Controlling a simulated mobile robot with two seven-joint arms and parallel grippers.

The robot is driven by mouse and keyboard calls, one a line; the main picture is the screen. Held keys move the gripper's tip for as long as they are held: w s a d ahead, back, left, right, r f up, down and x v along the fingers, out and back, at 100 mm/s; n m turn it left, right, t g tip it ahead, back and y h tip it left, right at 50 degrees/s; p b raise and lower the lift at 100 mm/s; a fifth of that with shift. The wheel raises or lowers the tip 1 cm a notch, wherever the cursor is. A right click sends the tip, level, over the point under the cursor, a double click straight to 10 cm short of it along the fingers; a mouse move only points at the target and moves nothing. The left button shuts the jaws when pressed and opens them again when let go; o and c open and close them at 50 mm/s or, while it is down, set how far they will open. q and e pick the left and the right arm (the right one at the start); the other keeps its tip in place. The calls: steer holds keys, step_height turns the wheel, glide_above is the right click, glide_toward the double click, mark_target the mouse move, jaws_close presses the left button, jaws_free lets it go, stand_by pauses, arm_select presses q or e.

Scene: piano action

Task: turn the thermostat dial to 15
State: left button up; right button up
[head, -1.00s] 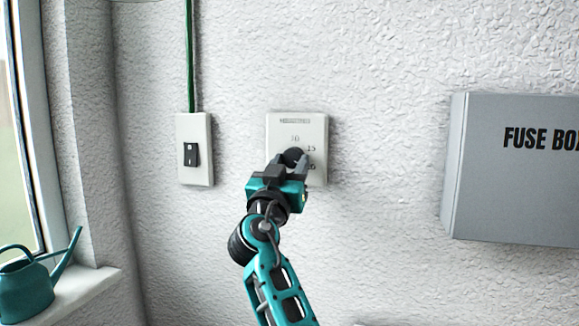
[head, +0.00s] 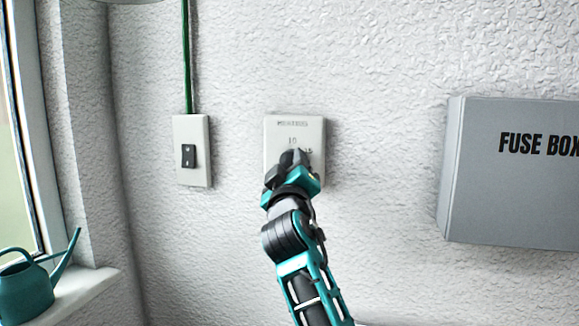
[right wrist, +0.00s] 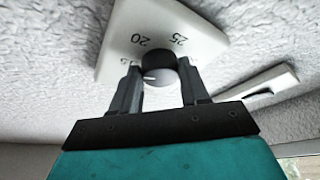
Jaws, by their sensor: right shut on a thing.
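The thermostat (head: 273,155) is a white plate on the wall with printed numbers; 10 and part of 15 show above my gripper in the head view. My right gripper (head: 292,160) is in front of the plate and hides the dial there. In the right wrist view, the round dark dial (right wrist: 158,62) with a grey face sits between the two fingers of my right gripper (right wrist: 160,80), which is shut on it. A white mark on its face points left, towards the left finger. The numbers 20 and 25 show upside down; another beside the left finger is partly hidden. My left gripper is not visible.
A white plate with a black rocker switch (head: 189,156) is left of the thermostat, under a green cable (head: 188,60). A grey fuse box (head: 500,200) juts out at the right. A teal watering can (head: 26,291) stands on the windowsill (head: 85,290).

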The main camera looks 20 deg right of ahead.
steer(key=shift+d+n+y, duration=0.1)
steer(key=shift+n+y, duration=0.8)
steer(key=shift+n, duration=1.1)
steer(key=shift+n+g, duration=0.3)
steer(key=o, duration=1.1)
steer(key=shift+r, duration=0.1)
steer(key=shift+c, duration=0.2)
steer(key=shift+s, duration=0.15)
